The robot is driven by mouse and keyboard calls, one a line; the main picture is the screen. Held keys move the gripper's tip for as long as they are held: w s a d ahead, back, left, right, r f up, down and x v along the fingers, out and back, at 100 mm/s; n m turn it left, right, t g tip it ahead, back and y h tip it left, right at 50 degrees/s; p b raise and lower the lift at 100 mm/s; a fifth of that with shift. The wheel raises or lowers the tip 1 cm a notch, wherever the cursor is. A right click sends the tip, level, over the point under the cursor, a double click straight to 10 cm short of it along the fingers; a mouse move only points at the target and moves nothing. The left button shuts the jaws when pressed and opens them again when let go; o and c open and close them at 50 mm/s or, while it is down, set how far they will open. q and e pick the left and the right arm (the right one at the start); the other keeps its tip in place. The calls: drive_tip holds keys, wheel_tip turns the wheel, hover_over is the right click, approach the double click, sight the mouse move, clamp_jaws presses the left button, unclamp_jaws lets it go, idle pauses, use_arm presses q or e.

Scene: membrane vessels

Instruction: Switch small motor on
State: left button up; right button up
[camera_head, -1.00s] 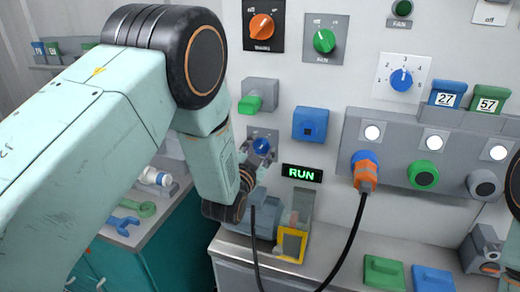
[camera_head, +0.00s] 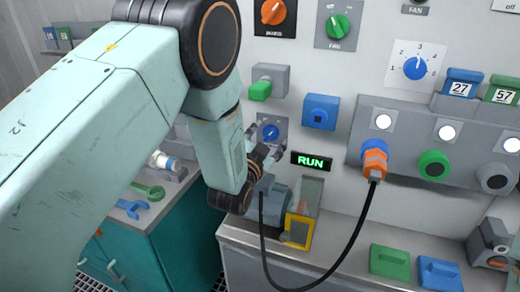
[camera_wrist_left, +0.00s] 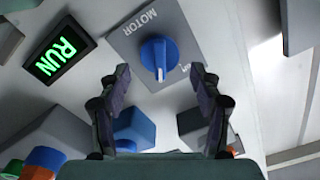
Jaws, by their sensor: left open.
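The blue motor knob (camera_head: 270,132) sits on a grey wall plate. In the left wrist view the knob (camera_wrist_left: 158,60) shows on its plate marked MOTOR, with its grip ridge running roughly up and down the picture. My left gripper (camera_wrist_left: 160,76) is open, one finger on each side below the knob, with nothing between them. In the head view the left gripper (camera_head: 266,153) is just below the knob, partly hidden by my wrist. The RUN display (camera_head: 312,161) is lit green. A small grey motor (camera_head: 275,200) stands on the bench below, partly hidden by my arm.
A yellow-framed clear guard (camera_head: 300,225) stands beside the motor. A black cable (camera_head: 366,220) hangs from an orange plug (camera_head: 375,162). A green handle (camera_head: 260,90) and a blue box (camera_head: 320,112) project from the wall near the knob.

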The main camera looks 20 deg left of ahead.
use_arm(q)
drive_tip(key=s, duration=1)
drive_tip(key=shift+s+a, duration=0.2)
drive_tip(key=shift+s, duration=0.1)
drive_tip(key=s+a+f+n+g+b, duration=0.15)
drive_tip(key=s+f+g, duration=0.3)
drive_tip(key=f, duration=0.45)
drive_tip(key=s+a+f+n+g+b, duration=0.1)
drive_tip(key=s+f+n+g, duration=0.25)
drive_tip(key=s+f, duration=0.45)
drive_tip(key=s+a+f+n+g+b, duration=0.1)
drive_tip(key=s+f+g+b, duration=0.5)
drive_tip(key=s+f, duration=1.4)
drive_tip(key=s+n+g, duration=0.1)
drive_tip(key=s+g, duration=0.2)
drive_tip(key=g, duration=0.1)
drive_tip(key=shift+a+y+b, duration=0.2)
drive_tip(key=shift+y+b, duration=0.1)
drive_tip(key=shift+b, duration=0.05)
